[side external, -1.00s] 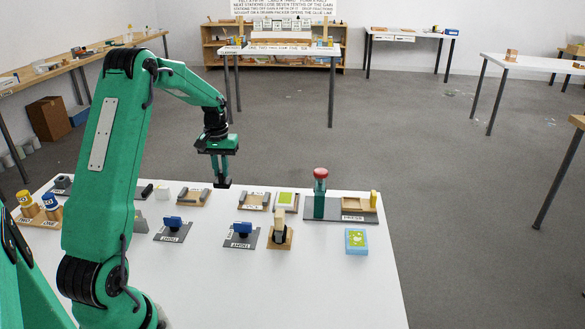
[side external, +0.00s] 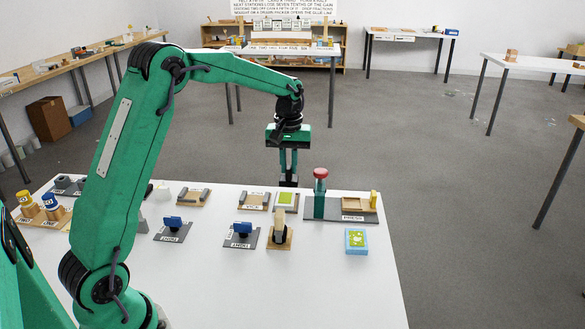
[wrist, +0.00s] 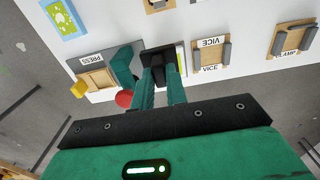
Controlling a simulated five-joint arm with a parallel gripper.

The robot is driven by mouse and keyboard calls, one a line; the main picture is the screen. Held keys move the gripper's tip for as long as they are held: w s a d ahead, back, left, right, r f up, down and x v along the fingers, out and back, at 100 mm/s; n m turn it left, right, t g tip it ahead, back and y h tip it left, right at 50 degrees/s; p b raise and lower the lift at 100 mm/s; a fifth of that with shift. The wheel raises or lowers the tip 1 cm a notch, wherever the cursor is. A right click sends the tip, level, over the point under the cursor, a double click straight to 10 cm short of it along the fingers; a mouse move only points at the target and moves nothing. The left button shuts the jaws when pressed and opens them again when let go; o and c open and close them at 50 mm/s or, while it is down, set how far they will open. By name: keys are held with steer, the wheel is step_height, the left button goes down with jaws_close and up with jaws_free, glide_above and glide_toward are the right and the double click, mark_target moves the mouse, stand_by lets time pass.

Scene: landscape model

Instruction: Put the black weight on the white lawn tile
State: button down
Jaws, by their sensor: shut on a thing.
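My gripper (side external: 288,176) points down and is shut on the black weight (side external: 288,184). In the wrist view the weight (wrist: 158,62) sits between the fingertips. The white lawn tile (side external: 286,200), a green patch with a pale border, lies in a grey holder just below the weight in the side view. The weight appears to be above the tile and apart from it. In the wrist view the gripper and weight hide most of the tile.
The press (side external: 333,208) with its red knob (side external: 320,173) stands close at the right. A vice (side external: 254,201) is on the left. A blue-edged picture tile (side external: 356,241) lies at the front right. Several fixtures line the table; its front is clear.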

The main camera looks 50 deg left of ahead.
steer(key=d, duration=0.1)
steer(key=d+r, duration=0.1)
steer(key=d, duration=0.1)
steer(key=w+d, duration=0.1)
steer(key=d, duration=0.1)
steer(key=shift+d+r, duration=0.25)
steer(key=shift+r, duration=0.1)
steer(key=shift+a, duration=0.1)
glide_above(285, 198)
step_height(285, 198, down, 7)
steer(key=shift+f, duration=0.1)
steer(key=shift+f, duration=1.95)
steer(key=shift+f, duration=0.1)
steer(key=c, duration=1.4)
jaws_free()
